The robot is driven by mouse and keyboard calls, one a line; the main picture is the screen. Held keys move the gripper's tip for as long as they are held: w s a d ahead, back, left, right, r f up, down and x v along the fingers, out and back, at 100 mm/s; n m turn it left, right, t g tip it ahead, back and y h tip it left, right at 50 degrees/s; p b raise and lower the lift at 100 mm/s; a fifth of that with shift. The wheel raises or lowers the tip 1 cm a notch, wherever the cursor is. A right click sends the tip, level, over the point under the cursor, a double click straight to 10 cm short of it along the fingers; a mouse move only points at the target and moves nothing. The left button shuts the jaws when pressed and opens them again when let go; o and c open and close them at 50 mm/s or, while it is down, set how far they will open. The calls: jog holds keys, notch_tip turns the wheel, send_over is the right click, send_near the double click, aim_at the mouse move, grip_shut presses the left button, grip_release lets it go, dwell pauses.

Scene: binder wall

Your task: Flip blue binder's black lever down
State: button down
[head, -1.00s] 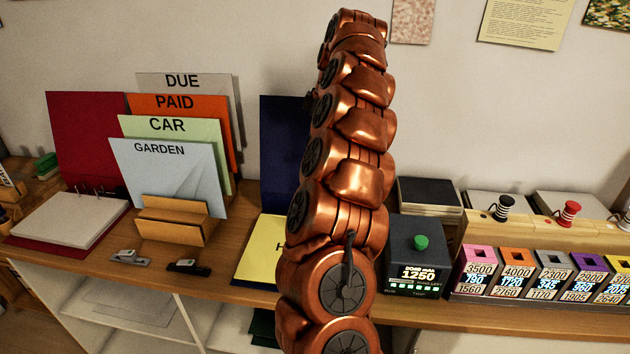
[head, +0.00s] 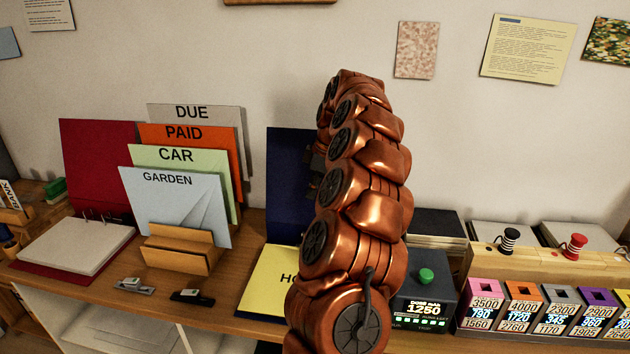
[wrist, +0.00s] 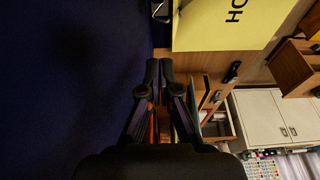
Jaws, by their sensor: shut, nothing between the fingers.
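The blue binder stands open, with its dark blue cover (head: 288,185) upright against the wall and a yellow sheet (head: 270,285) lying in it. My arm hides the binder's right part in the head view. In the wrist view the dark blue cover (wrist: 70,70) fills the left side, and the yellow sheet (wrist: 215,25) is at the top. A bit of metal shows between them at the top edge; I cannot make out the black lever. My gripper (wrist: 160,68) is shut and empty, close beside the cover. In the head view it is mostly hidden behind my arm.
A red binder (head: 98,165) stands open at left. A wooden holder (head: 180,250) with labelled folders and two small desk tools (head: 192,297) sit left of the blue binder. A dark box with a green knob (head: 425,276) and a row of colored boxes (head: 525,300) are at right.

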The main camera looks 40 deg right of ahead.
jog(key=p+x, duration=0.1)
jog(key=x, duration=0.3)
jog(key=shift+f, duration=0.1)
jog(key=shift+s+d+f+p, duration=0.45)
jog(key=shift+s+d+f, duration=0.1)
jog(key=shift+s, duration=0.15)
jog(key=shift+s+d+f+p, duration=0.4)
jog(key=shift+s+f, duration=0.2)
jog(key=shift+s, duration=0.1)
